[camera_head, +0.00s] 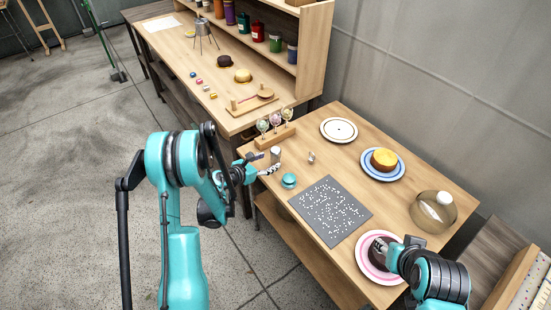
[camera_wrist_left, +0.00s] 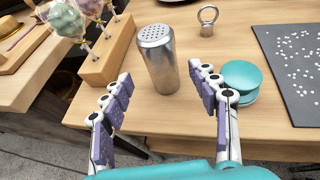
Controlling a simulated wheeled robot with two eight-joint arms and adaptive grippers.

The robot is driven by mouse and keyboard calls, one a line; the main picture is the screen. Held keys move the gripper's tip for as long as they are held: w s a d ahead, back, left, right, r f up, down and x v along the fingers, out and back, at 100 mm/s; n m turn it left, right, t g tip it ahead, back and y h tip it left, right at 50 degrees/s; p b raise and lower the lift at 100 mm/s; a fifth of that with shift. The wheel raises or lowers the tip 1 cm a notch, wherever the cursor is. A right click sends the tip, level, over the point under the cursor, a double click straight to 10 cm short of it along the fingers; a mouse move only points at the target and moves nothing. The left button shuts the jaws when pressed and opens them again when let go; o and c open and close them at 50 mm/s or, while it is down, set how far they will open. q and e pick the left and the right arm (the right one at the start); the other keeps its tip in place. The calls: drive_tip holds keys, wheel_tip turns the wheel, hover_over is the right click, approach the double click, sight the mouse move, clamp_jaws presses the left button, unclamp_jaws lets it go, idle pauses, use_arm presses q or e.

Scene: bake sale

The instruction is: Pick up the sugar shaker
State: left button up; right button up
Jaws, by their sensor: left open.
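The sugar shaker is a silver metal cylinder with a perforated top. It stands upright on the wooden table in the left wrist view (camera_wrist_left: 158,62) and shows small in the head view (camera_head: 276,153). My left gripper (camera_head: 264,164) is open. In the left wrist view its two fingers (camera_wrist_left: 165,92) point toward the shaker, one to each side in the picture, with the space between them empty. The shaker stands just beyond the fingertips. My right gripper (camera_head: 382,248) is over the pink-rimmed plate (camera_head: 362,259) at the table's front right; its finger opening is unclear.
A cake-pop stand (camera_wrist_left: 105,62) is left of the shaker. A teal round object (camera_wrist_left: 243,78) lies close right of the fingers. A small metal ring piece (camera_wrist_left: 208,20) stands behind. A dark speckled mat (camera_head: 330,209), plates and a glass dome (camera_head: 432,211) fill the right side.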

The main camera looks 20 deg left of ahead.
sight(272, 160)
use_arm(q)
drive_tip(key=b+x, duration=0.1)
drive_tip(key=x, duration=0.1)
drive_tip(key=b+x, duration=0.1)
drive_tip(key=x, duration=0.1)
drive_tip(key=shift+w+d+f, duration=0.15)
drive_tip(key=shift+d+f, duration=0.05)
drive_tip(key=shift+d, duration=0.15)
drive_tip(key=shift+w+d, duration=0.15)
drive_tip(key=shift+w, duration=0.25)
drive_tip(key=shift+s, duration=0.1)
drive_tip(key=shift+c, duration=1.2)
drive_tip(key=c, duration=1.1)
